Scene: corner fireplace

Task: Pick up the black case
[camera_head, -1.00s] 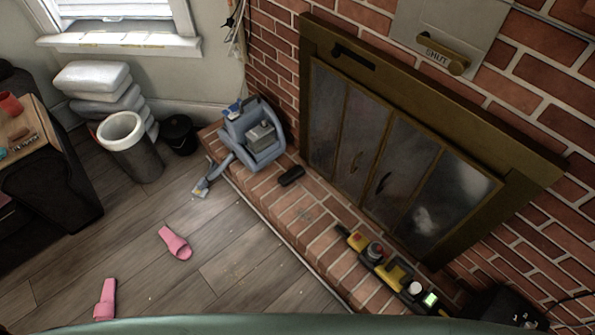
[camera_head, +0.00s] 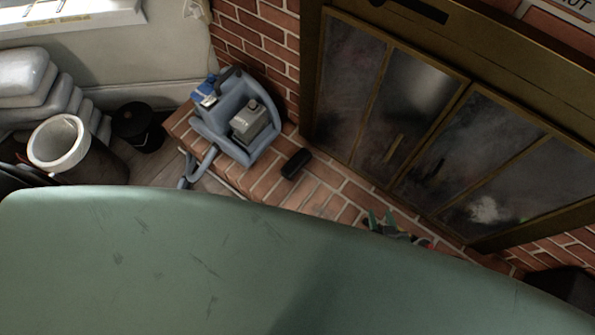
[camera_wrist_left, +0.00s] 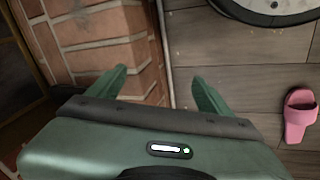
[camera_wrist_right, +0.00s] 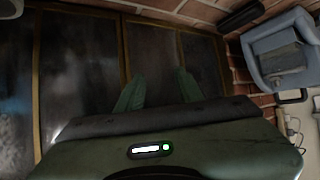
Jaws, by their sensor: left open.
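The black case (camera_head: 296,163) is a small dark oblong lying on the brick hearth, just right of the blue-grey machine. A dark oblong that looks like the same case (camera_wrist_right: 240,15) shows at the top of the right wrist view. My right gripper (camera_head: 390,226) shows only as green fingertips over the hearth, to the right of and nearer than the case. In the right wrist view its fingers (camera_wrist_right: 159,80) are apart and empty, in front of the glass doors. My left gripper (camera_wrist_left: 158,80) is open and empty near the hearth edge; the head view does not show it.
The blue-grey machine (camera_head: 237,120) stands on the hearth beside the case. The fireplace doors (camera_head: 420,110) rise behind. A bin (camera_head: 60,150) and a black bucket (camera_head: 137,127) stand left. A pink slipper (camera_wrist_left: 299,115) lies on the floor.

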